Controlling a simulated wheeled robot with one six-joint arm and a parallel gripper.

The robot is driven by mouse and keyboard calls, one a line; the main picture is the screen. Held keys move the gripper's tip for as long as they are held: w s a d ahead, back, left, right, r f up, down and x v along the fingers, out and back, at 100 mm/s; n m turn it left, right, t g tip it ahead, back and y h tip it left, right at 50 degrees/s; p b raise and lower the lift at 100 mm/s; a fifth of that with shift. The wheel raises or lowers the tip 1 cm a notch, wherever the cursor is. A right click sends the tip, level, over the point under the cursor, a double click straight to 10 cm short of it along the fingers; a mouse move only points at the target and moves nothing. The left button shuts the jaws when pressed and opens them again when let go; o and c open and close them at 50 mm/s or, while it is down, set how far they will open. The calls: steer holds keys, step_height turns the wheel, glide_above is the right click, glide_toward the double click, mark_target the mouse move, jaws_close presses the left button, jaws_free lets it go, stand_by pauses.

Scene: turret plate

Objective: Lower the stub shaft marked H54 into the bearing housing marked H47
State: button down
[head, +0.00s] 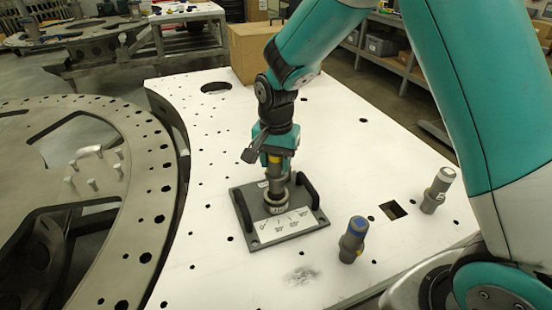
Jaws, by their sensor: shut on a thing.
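My gripper (273,155) points straight down and is shut on a grey stub shaft (275,173) with a yellow mark near its top. The shaft is upright over the bearing housing (277,201), a round metal ring on a dark square plate with two black handles. The shaft's lower end meets the ring's mouth in the picture; I cannot tell whether it is inside or just above it. A white label with small dark marks lies on the plate in front of the ring. I cannot read H54 or H47 on either part.
On the white table (210,265), a blue-topped shaft (353,240) and a grey-topped shaft (437,190) stand to the right, near a square hole (394,210). A large metal ring plate (135,165) lies left. A cardboard box (250,50) stands behind my arm.

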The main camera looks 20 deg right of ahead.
mark_target(276, 180)
steer(key=shift+f+b, duration=1.85)
steer(key=shift+f, duration=1.2)
steer(key=c, duration=0.5)
jaws_free()
steer(key=shift+c, duration=0.2)
step_height(276, 180, up, 17)
steer(key=b, duration=0.3)
steer(key=shift+r, duration=0.2)
